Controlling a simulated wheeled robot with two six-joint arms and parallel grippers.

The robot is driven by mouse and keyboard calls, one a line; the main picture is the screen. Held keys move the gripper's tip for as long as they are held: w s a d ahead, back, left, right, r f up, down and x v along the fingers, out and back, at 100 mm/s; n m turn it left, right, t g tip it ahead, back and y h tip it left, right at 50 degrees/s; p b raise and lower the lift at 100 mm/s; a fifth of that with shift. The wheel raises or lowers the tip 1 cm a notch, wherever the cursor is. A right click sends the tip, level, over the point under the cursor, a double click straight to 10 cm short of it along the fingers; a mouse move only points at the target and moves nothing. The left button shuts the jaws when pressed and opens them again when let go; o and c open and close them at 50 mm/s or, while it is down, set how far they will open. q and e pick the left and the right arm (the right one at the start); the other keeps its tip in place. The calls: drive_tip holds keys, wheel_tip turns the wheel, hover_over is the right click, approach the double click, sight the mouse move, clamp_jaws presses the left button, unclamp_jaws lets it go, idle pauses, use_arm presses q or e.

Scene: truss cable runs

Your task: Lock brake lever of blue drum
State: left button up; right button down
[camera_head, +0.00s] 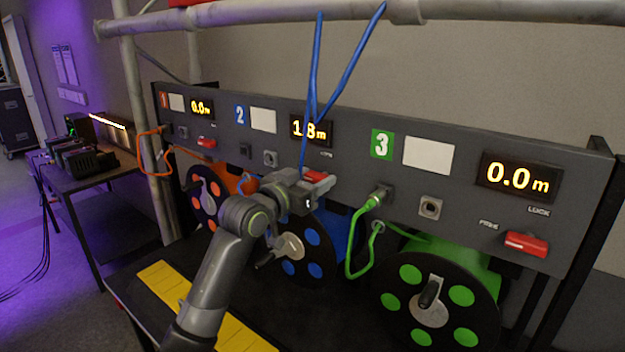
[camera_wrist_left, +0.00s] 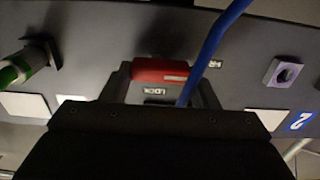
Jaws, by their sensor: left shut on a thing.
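The blue drum (camera_head: 313,237) sits under station 2, partly hidden by my left arm. Its red brake lever (camera_head: 316,177) is on the panel above it, partly covered by my left gripper (camera_head: 311,186). In the left wrist view the red lever (camera_wrist_left: 160,71) lies between my two fingers, and the gripper (camera_wrist_left: 160,88) is shut on it. There the lever lies directly alongside the LOCK label (camera_wrist_left: 157,91), with the FREE label (camera_wrist_left: 213,64) past its right end. My right gripper is not in view.
A blue cable (camera_head: 314,85) hangs from the overhead truss pipe (camera_head: 270,13) close to my left gripper. The green drum (camera_head: 440,300) with its red lever (camera_head: 527,244) is to the right. The orange drum (camera_head: 205,196) is to the left. Station 2's display (camera_head: 311,130) reads 1.8 m.

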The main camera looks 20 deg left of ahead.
use_arm(q)
drive_tip(key=m+b, duration=0.2)
drive_tip(key=m, duration=0.2)
drive_tip(key=shift+d+b, duration=0.1)
drive_tip(key=shift+b, duration=0.25)
drive_tip(key=m+b, duration=0.2)
drive_tip(key=m, duration=0.2)
drive_tip(key=shift+d+m, duration=0.1)
drive_tip(key=shift+m, duration=0.3)
drive_tip(key=m+b, duration=0.3)
drive_tip(key=m, duration=0.1)
drive_tip(key=shift+s+d+f+m, duration=0.1)
drive_tip(key=shift+m, duration=0.2)
drive_tip(key=shift+m+b, duration=1)
drive_tip(key=shift+m, duration=1.2)
drive_tip(key=o, duration=1)
drive_tip(key=shift+d, duration=0.1)
